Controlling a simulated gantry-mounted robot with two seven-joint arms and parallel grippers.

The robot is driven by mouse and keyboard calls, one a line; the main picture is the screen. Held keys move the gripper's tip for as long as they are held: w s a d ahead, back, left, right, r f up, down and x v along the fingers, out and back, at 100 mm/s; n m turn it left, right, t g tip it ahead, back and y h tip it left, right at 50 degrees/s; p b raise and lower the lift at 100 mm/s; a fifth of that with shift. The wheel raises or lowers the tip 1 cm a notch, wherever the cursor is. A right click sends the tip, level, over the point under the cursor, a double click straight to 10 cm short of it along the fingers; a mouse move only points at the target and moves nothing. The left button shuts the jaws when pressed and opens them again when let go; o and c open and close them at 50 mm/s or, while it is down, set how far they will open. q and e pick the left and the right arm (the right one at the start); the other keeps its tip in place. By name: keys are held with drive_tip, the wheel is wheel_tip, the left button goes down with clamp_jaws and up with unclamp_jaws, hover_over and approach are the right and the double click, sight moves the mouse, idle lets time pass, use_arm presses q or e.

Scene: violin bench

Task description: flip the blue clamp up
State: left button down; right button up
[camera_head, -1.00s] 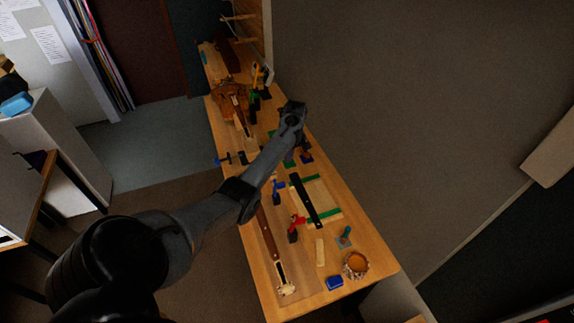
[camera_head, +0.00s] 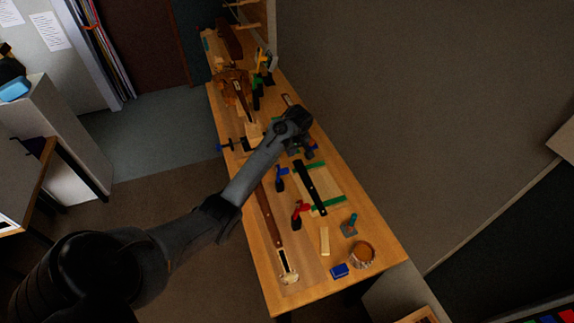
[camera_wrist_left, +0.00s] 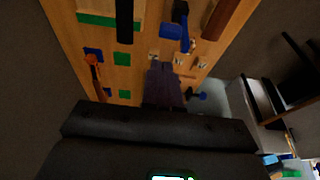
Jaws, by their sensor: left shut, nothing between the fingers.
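The blue clamp (camera_head: 281,173) stands on the workbench between the long brown neck and the black bar; its lower part looks dark. In the left wrist view a blue part that appears to be the same clamp (camera_wrist_left: 171,31) shows near the top, beyond my fingertips. My left gripper (camera_wrist_left: 163,70) is shut and empty, above the bench and apart from the clamp. My right gripper is in neither view.
A red clamp (camera_head: 299,209) stands nearer than the blue one. A black bar (camera_head: 309,186) lies on a board with green strips. A blue box (camera_head: 339,270) and a round container (camera_head: 362,254) are at the near end. A grey wall (camera_head: 420,120) borders the bench's right side.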

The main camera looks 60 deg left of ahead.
sight(287, 168)
use_arm(q)
drive_tip(key=x, duration=0.6)
drive_tip(key=d+x, duration=0.1)
drive_tip(key=x, duration=0.2)
drive_tip(key=shift+s+a+f, duration=0.1)
drive_tip(key=shift+s+f, duration=0.1)
drive_tip(key=shift+f, duration=0.15)
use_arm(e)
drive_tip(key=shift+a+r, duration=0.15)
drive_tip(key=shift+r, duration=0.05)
use_arm(q)
drive_tip(key=shift+s+a, duration=0.1)
